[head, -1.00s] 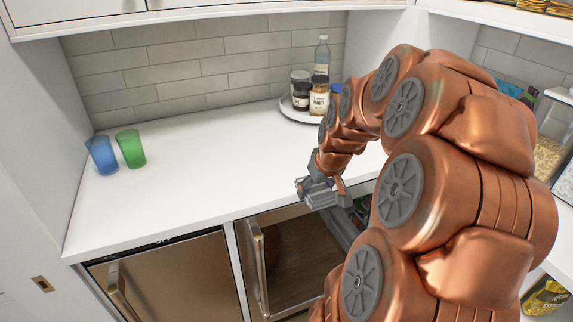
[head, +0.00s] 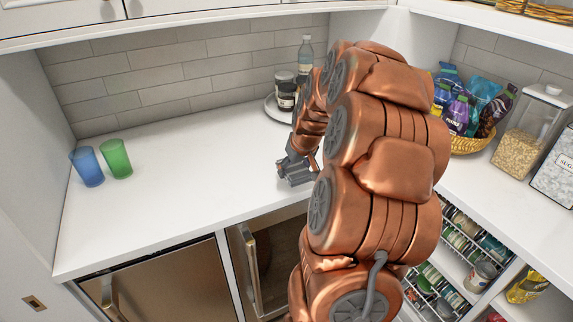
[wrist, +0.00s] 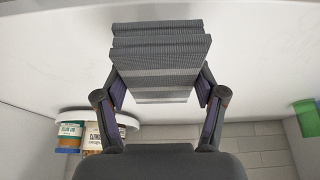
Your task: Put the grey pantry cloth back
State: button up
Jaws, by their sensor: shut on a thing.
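The grey pantry cloth (wrist: 160,62) is a folded, ribbed stack with lighter bands, seen in the wrist view. My gripper (wrist: 158,92) is shut on it, one finger pressing each side. In the head view my gripper (head: 297,168) is above the white counter (head: 190,185), near its front edge and just left of my arm. The cloth is small and hard to make out there. I cannot tell whether it touches the counter.
A blue cup (head: 87,167) and a green cup (head: 116,159) stand at the counter's left. A round tray (head: 272,112) with jars and a bottle stands at the back. A snack basket (head: 472,144) and canisters are at right. The counter's middle is clear.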

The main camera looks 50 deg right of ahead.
jog(key=w, duration=0.1)
jog(key=w+d+p, duration=0.1)
jog(key=w, duration=0.1)
jog(key=w+d, duration=0.1)
jog(key=w, duration=0.1)
jog(key=shift+w+d+f+p, duration=0.2)
jog(key=shift+f+p, duration=0.1)
jog(key=shift+p, duration=0.1)
jog(key=shift+f+p, duration=0.95)
jog(key=shift+f, duration=0.85)
jog(key=shift+f, duration=0.2)
jog(key=o, duration=1.3)
jog(key=shift+r, duration=0.2)
jog(key=shift+s+r+b, duration=0.15)
jog(key=shift+r+b, duration=0.15)
jog(key=shift+r, duration=0.1)
jog(key=b+v, duration=0.3)
jog(key=v, duration=0.8)
jog(key=shift+r, duration=0.15)
